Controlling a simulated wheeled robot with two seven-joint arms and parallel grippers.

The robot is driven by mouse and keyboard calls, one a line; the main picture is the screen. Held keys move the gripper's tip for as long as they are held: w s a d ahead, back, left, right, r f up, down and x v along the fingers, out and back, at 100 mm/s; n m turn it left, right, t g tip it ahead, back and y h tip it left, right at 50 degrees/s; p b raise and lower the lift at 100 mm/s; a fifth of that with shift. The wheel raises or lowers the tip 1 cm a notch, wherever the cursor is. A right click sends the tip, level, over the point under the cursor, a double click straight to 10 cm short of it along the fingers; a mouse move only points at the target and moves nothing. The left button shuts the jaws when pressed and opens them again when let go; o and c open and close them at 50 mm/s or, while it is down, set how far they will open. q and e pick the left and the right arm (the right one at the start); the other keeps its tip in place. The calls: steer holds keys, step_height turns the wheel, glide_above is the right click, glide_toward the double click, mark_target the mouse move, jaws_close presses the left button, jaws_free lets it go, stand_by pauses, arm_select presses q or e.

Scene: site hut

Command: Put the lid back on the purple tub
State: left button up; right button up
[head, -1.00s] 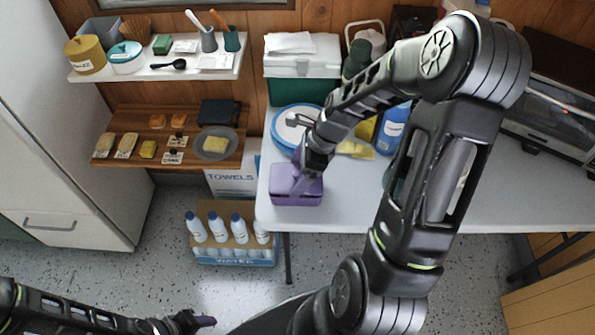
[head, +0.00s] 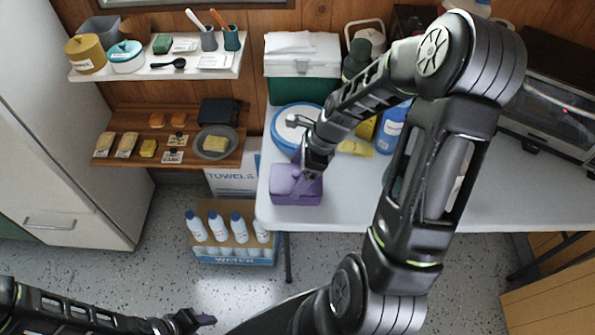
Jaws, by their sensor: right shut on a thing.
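The purple tub (head: 297,199) stands near the front left corner of the grey-white table. Its purple lid (head: 283,178) shows at the top of the tub. Whether the lid sits fully flush cannot be told from this angle. My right gripper (head: 299,178) points down from above and is shut on the lid, with its fingers partly covering the lid's right side. My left gripper (head: 206,320) is low at the bottom of the view, away from the table. Its jaw opening is too small to make out.
A round blue-rimmed container (head: 283,136) stands close behind the tub. A green box with a white lid (head: 301,68), a blue bottle (head: 391,130) and a yellow cloth (head: 355,148) are also on the table (head: 480,195). A crate of bottles (head: 234,256) is on the floor.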

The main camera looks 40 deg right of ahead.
stand_by(0.4)
steer(key=o, duration=1.3)
steer(key=shift+c, duration=0.2)
step_height(320, 180, up, 5)
steer(key=p, duration=0.5)
steer(key=shift+r, duration=0.1)
steer(key=shift+r+p, duration=0.85)
steer(key=shift+r, duration=0.05)
steer(key=shift+c, duration=0.2)
jaws_close()
steer(key=shift+f, duration=0.25)
